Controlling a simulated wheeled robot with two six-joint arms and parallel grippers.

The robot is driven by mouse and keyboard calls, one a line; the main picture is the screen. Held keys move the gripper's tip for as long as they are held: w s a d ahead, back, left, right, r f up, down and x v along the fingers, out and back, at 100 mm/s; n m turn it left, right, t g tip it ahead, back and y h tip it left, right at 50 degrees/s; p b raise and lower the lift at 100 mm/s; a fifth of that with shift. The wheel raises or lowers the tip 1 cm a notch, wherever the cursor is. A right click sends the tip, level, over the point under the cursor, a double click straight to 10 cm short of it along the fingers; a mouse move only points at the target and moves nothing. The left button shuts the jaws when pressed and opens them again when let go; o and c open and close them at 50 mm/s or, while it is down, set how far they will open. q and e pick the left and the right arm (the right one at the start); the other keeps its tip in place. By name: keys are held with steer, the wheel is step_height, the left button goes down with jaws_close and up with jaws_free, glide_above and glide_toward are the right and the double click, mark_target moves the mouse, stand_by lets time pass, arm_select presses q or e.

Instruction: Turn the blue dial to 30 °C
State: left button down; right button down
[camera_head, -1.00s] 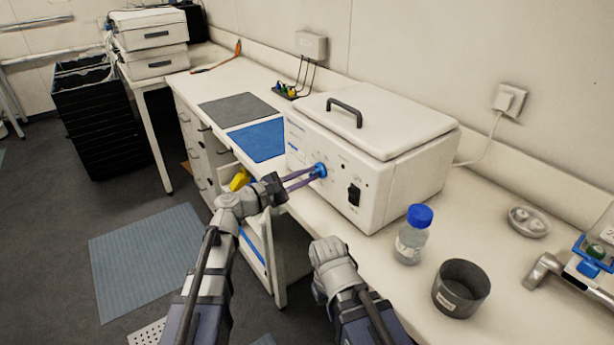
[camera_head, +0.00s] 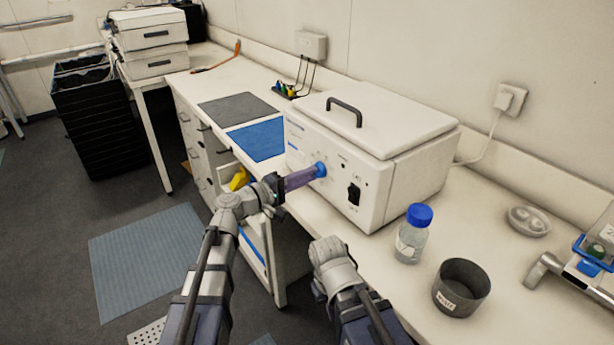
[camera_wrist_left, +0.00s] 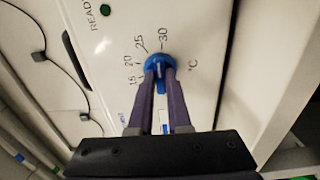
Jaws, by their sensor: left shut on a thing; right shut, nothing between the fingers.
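The blue dial (camera_head: 320,170) is on the front panel of a white incubator box (camera_head: 408,188). My left gripper (camera_head: 317,171) is shut on the dial, its purple fingers on either side of the knob. The left wrist view shows the dial (camera_wrist_left: 160,66) between the fingertips (camera_wrist_left: 160,74), with the marks 15, 20, 25 and 30 around it. A small pale line on the knob points up, roughly toward the 30; its exact setting is hard to read. My right gripper (camera_head: 326,250) is low in front of the bench, shut and empty, its fingers mostly hidden.
A blue-capped bottle (camera_head: 412,236) and a dark round pot (camera_head: 461,288) stand right of the incubator. A black switch (camera_head: 354,194) is near the dial. A blue mat (camera_head: 257,141) lies left of the incubator. An open drawer (camera_head: 228,172) sits below the left arm's reach.

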arm_select(q)
steer(key=shift+m, duration=0.9)
steer(key=c, duration=0.9)
jaws_free()
steer(key=shift+o, duration=0.2)
steer(key=v, duration=0.7)
steer(key=shift+s+a, duration=0.25)
steer(key=shift+a, duration=0.05)
